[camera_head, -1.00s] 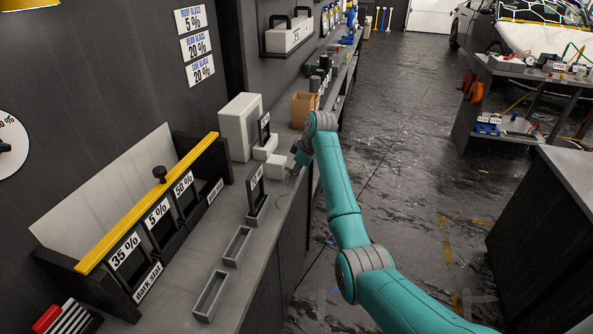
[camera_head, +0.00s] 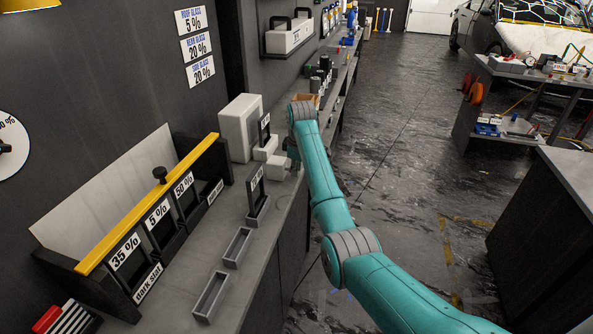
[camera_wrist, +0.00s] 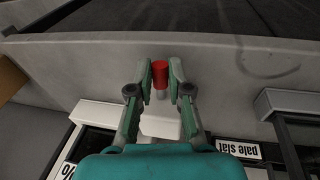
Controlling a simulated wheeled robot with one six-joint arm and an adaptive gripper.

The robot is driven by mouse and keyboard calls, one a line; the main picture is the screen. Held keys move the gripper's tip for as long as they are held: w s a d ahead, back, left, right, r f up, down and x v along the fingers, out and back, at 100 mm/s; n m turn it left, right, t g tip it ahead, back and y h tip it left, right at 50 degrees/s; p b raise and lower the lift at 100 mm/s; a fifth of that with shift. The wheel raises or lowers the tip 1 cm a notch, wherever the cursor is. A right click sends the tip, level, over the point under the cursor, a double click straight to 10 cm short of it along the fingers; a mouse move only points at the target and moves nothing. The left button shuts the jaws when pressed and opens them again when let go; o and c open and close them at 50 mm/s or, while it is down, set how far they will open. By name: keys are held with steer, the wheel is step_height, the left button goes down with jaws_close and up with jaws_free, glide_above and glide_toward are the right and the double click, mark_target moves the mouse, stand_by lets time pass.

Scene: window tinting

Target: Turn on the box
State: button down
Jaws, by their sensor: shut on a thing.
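A large white box (camera_head: 240,127) stands upright on the bench against the wall. Smaller white blocks are in front of it; the nearest (camera_head: 276,168) is partly behind my arm. In the wrist view a red cylindrical knob (camera_wrist: 160,72) on a short grey stem sits between my fingertips, with a white block (camera_wrist: 162,127) below it in the picture. My gripper (camera_wrist: 160,76) is shut on the red knob. In the head view my gripper (camera_head: 293,161) is small and dark beside the nearest block, and the knob cannot be made out.
An upright black slat stand (camera_head: 256,192) and two empty grey trays (camera_head: 237,247) (camera_head: 211,296) line the bench towards me. A brown carton (camera_head: 308,99) is behind my wrist. A "pale slat" label (camera_wrist: 240,151) shows in the wrist view.

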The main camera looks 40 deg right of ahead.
steer(key=g+h, duration=0.1)
steer(key=r+g+h, duration=0.1)
steer(key=g, duration=0.1)
steer(key=shift+w+a+r+g+h, duration=0.2)
steer(key=shift+w+a+g+h, duration=0.1)
steer(key=shift+w+h, duration=0.1)
steer(key=shift+w+a+r+n+g+h, duration=0.1)
steer(key=shift+w+r+n+g+h, duration=0.25)
steer(key=shift+g+h, duration=0.3)
steer(key=shift+r+g, duration=0.1)
steer(key=shift+g, duration=0.15)
stand_by(0.5)
steer(key=c, duration=1.1)
jaws_free()
steer(key=shift+s, duration=0.1)
steer(key=shift+f, duration=0.2)
steer(key=shift+f, duration=0.15)
steer(key=shift+s+t+y, duration=0.15)
steer(key=shift+t+y, duration=0.2)
steer(key=shift+t, duration=0.25)
